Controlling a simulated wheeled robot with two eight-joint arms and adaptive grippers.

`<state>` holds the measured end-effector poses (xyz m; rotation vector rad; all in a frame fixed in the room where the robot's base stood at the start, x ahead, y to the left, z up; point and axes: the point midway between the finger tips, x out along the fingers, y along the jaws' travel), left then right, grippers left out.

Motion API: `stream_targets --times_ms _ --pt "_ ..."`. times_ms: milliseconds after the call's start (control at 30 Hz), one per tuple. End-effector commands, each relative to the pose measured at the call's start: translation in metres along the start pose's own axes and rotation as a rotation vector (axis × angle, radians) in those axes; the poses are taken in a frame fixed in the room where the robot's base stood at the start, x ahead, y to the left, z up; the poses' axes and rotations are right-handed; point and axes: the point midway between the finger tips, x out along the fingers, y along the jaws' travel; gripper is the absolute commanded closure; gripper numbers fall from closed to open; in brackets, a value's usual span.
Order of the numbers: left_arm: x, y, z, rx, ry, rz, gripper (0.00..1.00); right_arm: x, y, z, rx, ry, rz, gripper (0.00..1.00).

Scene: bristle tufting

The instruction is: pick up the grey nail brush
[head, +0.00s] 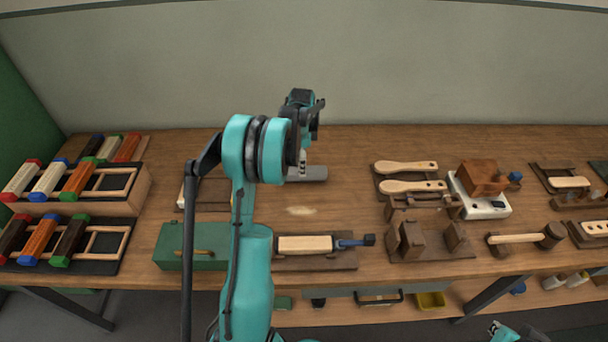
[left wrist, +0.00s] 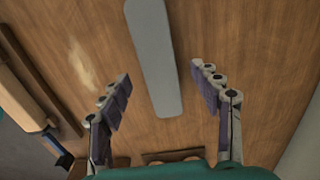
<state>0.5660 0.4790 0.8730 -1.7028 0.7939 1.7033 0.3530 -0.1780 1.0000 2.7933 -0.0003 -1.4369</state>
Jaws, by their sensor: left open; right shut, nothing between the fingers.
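The long grey piece, which I take for the grey nail brush (head: 314,174), lies flat on the wooden table beyond the middle. In the left wrist view the grey nail brush (left wrist: 154,60) runs between the fingers, with a gap on both sides. My left gripper (left wrist: 160,88) is open above its near end and not touching it. In the head view my left wrist hides the brush's left part and most of that gripper. Only the brush's smooth side shows; no bristles are visible. My right gripper (head: 497,331) is low at the bottom right, away from the table top, shut and empty.
A pale patch (head: 300,211) marks the table in front of the brush. A board with a pale block and blue clamp (head: 304,244) lies nearer. A green box (head: 190,246) is left of it. Wooden brushes and a white scale (head: 487,208) stand to the right.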

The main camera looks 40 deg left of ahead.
Motion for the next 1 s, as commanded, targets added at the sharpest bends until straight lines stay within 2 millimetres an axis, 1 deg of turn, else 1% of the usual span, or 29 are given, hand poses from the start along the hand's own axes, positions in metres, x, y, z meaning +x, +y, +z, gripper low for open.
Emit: stream_targets --times_ms 100,200,267,333,500,533,567,600,667,700,733,767,1000 --pt "0.02 0.001 0.0 0.0 0.0 0.0 0.36 0.01 0.0 0.007 0.0 0.0 0.0 1.0" --pt "0.036 0.001 0.0 0.0 0.0 0.0 0.36 0.017 0.0 0.012 0.0 0.0 0.0 1.0" --pt "0.043 0.001 0.0 0.0 0.0 -0.001 0.36 0.019 0.0 0.014 0.0 0.0 0.0 1.0" --pt "0.046 0.001 0.0 -0.001 0.0 -0.001 0.36 0.02 0.0 0.014 0.0 0.0 0.0 1.0" --pt "0.045 0.001 0.0 -0.001 0.0 -0.001 0.36 0.018 0.0 0.013 0.0 0.0 0.0 1.0" --pt "0.045 0.001 0.0 -0.001 0.0 -0.001 0.39 0.018 0.0 0.013 0.0 0.0 0.0 1.0" --pt "0.045 0.001 0.0 -0.001 0.0 -0.001 0.47 0.018 0.0 0.013 0.0 0.0 0.0 1.0" --pt "0.045 0.001 0.0 -0.001 0.0 -0.001 0.57 0.018 0.0 0.013 0.0 0.0 0.0 1.0" --pt "0.045 0.001 0.0 -0.001 0.0 -0.001 0.73 0.018 0.0 0.013 0.0 0.0 0.0 1.0" --pt "0.045 0.001 0.0 -0.001 0.0 -0.001 0.84 0.018 0.0 0.013 0.0 0.0 0.0 1.0" --pt "0.045 0.001 0.0 -0.001 0.0 -0.001 0.92 0.018 0.0 0.013 0.0 0.0 0.0 1.0" --pt "0.045 0.001 0.0 -0.001 0.0 -0.001 0.97 0.018 0.0 0.013 0.0 0.0 0.0 1.0" --pt "0.044 0.001 0.0 -0.001 0.0 -0.001 0.97 0.018 0.0 0.013 0.0 0.0 0.0 1.0"
